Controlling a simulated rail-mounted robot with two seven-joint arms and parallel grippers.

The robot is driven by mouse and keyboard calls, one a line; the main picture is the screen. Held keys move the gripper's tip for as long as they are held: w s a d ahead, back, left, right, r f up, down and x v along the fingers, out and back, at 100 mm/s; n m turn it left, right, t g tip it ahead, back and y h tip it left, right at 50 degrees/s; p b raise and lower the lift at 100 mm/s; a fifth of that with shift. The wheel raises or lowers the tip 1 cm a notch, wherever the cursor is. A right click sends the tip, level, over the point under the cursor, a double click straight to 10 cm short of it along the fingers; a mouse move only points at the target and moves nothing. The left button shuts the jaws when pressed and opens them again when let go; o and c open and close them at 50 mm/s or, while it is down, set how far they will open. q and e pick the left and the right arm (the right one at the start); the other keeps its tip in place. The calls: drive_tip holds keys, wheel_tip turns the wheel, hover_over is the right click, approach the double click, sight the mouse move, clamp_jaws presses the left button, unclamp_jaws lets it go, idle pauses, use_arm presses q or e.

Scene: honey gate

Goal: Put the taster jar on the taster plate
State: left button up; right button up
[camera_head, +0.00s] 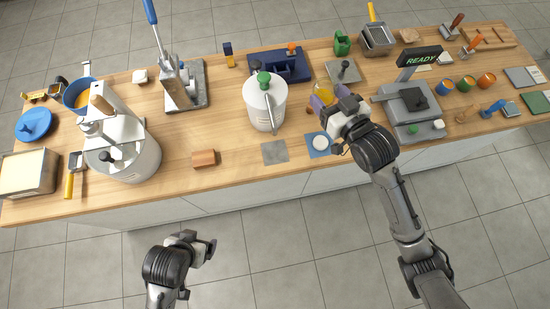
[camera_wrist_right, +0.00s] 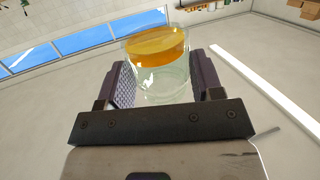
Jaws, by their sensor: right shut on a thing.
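The taster jar, clear glass with amber honey, is held between the purple finger pads of my right gripper (camera_head: 329,97). The jar (camera_head: 323,91) shows just beyond the fingers in the head view, over the worktop. In the right wrist view the jar (camera_wrist_right: 160,65) sits between both pads, with the amber band at its upper end in the picture. A white round disc on a blue square, which looks like the taster plate (camera_head: 320,143), lies near the front edge, partly beside my right wrist. My left gripper (camera_head: 211,248) is off the front of the counter, holding nothing visible; its finger gap is unclear.
A white tank with a green knob (camera_head: 264,103) stands left of the right gripper. A grey scale reading READY (camera_head: 407,103) stands to its right. A grey square (camera_head: 274,152) and a wooden block (camera_head: 204,159) lie near the front edge, with bare wood between.

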wheel_tip(320, 180, down, 19)
drive_tip(key=w+n+g+y+b, duration=0.1)
drive_tip(key=w+n+y+b, duration=0.15)
drive_tip(key=b, duration=1.35)
hover_over(278, 156)
drive_tip(key=shift+m, duration=0.35)
drive_tip(key=f, duration=0.6)
drive_tip(key=shift+d+f, duration=0.35)
drive_tip(key=shift+d, duration=0.05)
drive_tip(key=shift+s+a+f, duration=0.1)
drive_tip(key=shift+a+f, duration=0.1)
drive_tip(key=shift+a, duration=0.25)
drive_tip(key=shift+f+b, duration=0.95)
drive_tip(key=shift+f, duration=1.15)
drive_tip(key=shift+r, duration=0.1)
drive_tip(key=o, duration=1)
drive_tip(key=shift+f, duration=0.2)
drive_tip(key=shift+r, duration=0.1)
